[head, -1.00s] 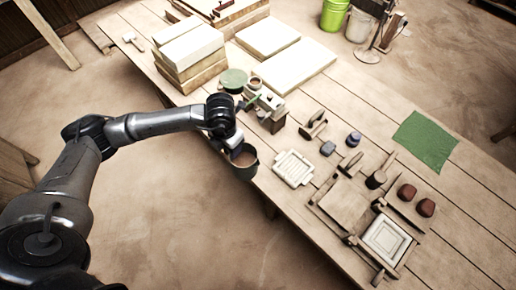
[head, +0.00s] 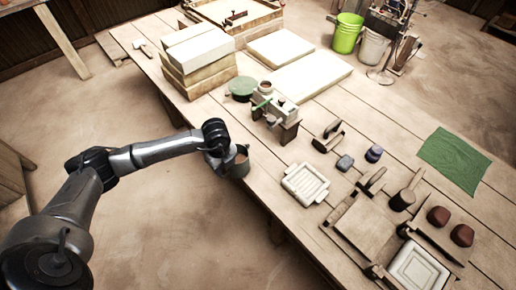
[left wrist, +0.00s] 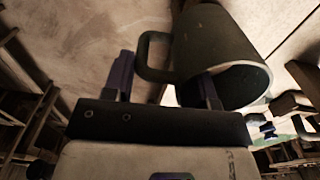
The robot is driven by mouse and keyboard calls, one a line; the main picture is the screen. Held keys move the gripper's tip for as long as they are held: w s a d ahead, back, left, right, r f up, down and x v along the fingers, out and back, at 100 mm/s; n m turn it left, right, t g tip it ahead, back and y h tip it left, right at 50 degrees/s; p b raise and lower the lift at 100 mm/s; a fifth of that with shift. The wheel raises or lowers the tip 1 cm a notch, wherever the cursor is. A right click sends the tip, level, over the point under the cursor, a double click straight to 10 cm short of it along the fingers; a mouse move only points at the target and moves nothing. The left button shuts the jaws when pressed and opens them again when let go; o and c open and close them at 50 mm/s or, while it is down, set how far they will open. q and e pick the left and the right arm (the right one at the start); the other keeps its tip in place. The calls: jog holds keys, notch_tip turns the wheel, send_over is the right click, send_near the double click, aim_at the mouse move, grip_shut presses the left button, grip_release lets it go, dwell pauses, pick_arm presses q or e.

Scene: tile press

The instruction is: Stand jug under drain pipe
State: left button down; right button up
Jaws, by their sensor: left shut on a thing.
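The dark jug (head: 239,163) is at the bench's near edge in the head view, held at the end of my left arm. My left gripper (head: 224,158) is shut on it. In the left wrist view the jug (left wrist: 220,45) fills the upper middle, its open mouth towards the lower right. Its loop handle lies between the two fingers of the gripper (left wrist: 163,82). A small block-like fixture (head: 277,118) with a green lever stands on the bench just beyond the jug. I cannot make out the drain pipe clearly. My right gripper is not in view.
A pale tile mould (head: 305,184) lies right of the jug. Hand tools and a wooden frame crowd the bench's right part. Open floor lies left of the bench edge.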

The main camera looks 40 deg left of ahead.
aim_at(247, 147)
pick_arm(q)
jog(key=w, duration=0.3)
jog(key=w+d+b, duration=0.1)
jog(key=w, duration=0.6)
jog(key=shift+w+d, duration=0.1)
jog(key=shift+d, duration=0.25)
jog(key=w, duration=0.1)
jog(key=w+f+b, duration=0.1)
jog(key=w, duration=0.1)
jog(key=shift+w+d+f+b, duration=0.2)
jog(key=shift+w+d+b, duration=0.05)
jog(key=shift+w+b, duration=0.1)
jog(key=shift+w, duration=0.15)
jog(key=c, duration=0.7)
grip_release()
jog(key=shift+f, duration=0.2)
jog(key=shift+o, duration=1.4)
